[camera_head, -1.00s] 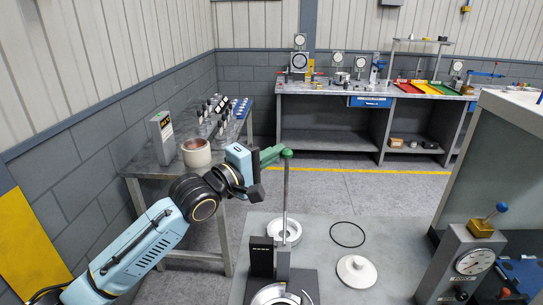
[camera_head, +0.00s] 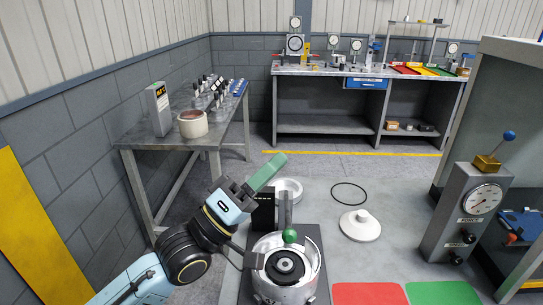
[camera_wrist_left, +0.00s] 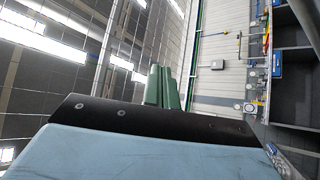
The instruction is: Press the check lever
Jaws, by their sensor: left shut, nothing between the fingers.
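The check lever's green knob (camera_head: 290,236) is low in the head view, over the metal clutch housing (camera_head: 314,268) on the dark fixture. Its rod is mostly hidden or seen end-on. A grey post (camera_head: 284,208) stands behind it. My left gripper (camera_head: 277,163) has green fingers closed together, empty, pointing up and right. In the picture it lies above and left of the knob, apart from it. The closed fingers also show in the left wrist view (camera_wrist_left: 162,88), against the wall and ceiling. My right gripper is not in view.
A force gauge box (camera_head: 467,211) with a blue-knobbed lever (camera_head: 508,136) stands at right. A white disc (camera_head: 360,225) and black ring (camera_head: 349,193) lie on the grey surface. Red (camera_head: 370,294) and green (camera_head: 443,293) pads are in front. A side table (camera_head: 150,137) stands left.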

